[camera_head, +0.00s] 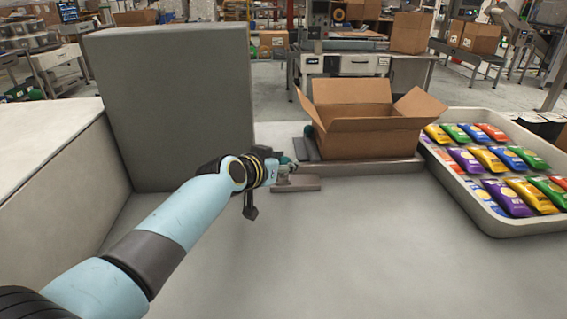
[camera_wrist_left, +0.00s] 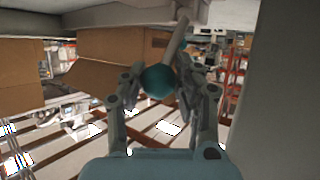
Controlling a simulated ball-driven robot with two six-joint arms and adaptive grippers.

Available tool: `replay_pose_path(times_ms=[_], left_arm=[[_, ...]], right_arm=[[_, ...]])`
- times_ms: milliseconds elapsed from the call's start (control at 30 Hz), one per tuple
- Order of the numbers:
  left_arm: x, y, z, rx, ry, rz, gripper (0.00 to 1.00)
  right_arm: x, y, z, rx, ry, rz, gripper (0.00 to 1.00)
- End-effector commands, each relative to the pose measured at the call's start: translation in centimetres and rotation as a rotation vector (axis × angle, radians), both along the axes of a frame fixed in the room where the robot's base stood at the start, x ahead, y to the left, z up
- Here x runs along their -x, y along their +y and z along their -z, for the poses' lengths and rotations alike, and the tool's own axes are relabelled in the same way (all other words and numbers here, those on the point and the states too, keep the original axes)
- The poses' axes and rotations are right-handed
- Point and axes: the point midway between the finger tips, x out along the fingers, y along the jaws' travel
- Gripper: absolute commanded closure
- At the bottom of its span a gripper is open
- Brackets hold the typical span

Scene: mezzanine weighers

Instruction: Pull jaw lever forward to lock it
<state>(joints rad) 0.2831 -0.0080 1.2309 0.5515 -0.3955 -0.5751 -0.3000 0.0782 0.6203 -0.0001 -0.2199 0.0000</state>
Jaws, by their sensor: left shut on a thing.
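The jaw lever (camera_wrist_left: 178,42) shows in the left wrist view as a pale rod with a round teal knob (camera_wrist_left: 158,82) on its end. My left gripper (camera_wrist_left: 160,76) has its two fingers on either side of the knob and is shut on it. In the head view my left gripper (camera_head: 284,168) is at the lever, just above a flat grey base (camera_head: 297,185); it hides most of the lever there. Grey jaw plates (camera_head: 306,148) stand beside the open cardboard box (camera_head: 365,137). My right gripper is not in view.
A tray (camera_head: 482,222) of colourful packets (camera_head: 505,197) lies at the right. The bench top (camera_head: 370,250) in front is clear.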

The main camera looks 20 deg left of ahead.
Motion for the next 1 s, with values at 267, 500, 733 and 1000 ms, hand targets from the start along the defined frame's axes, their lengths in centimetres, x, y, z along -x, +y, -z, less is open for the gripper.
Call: replay_pose_path(times_ms=[267,500,733,1000], left_arm=[[0.0,-0.1,0.0,0.006,0.005,0.001,1.00],[-0.5,0.1,-0.7,0.033,0.071,0.001,1.00],[-1.7,0.6,-1.4,0.093,0.215,0.001,1.00],[-3.1,1.1,-1.3,0.153,0.349,0.000,1.00]], right_arm=[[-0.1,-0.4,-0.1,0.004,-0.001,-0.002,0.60],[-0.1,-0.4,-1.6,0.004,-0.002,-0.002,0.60],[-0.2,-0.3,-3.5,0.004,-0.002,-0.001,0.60],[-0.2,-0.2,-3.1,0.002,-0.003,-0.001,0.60]])
